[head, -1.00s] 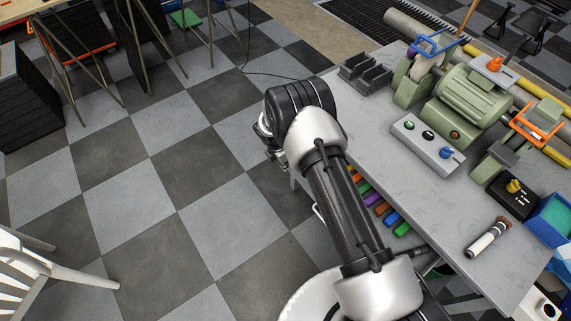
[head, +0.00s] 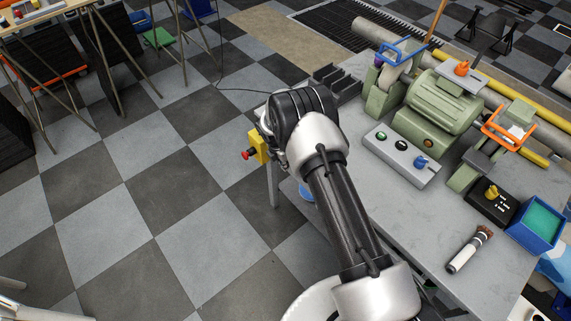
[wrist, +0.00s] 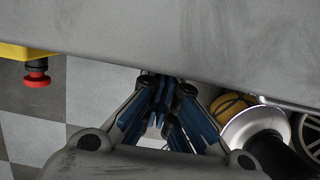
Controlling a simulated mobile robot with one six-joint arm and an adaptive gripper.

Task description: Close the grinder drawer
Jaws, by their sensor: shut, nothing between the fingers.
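The green bench grinder (head: 440,101) stands on the grey workbench (head: 389,205) in the head view. I cannot make out the drawer in either view now; the arm covers much of the bench's front edge. In the wrist view my gripper (wrist: 161,88), with blue finger parts, is shut and empty. Its tips are at the edge of a broad grey surface (wrist: 190,40); I cannot tell whether they touch it. In the head view the fingers are hidden behind my arm.
A yellow box with a red button (head: 253,152) sits at the bench's left edge, and also shows in the wrist view (wrist: 36,78). A control box (head: 402,158), a brush (head: 469,249) and a blue bin (head: 538,224) are on the bench. The checkered floor at left is open.

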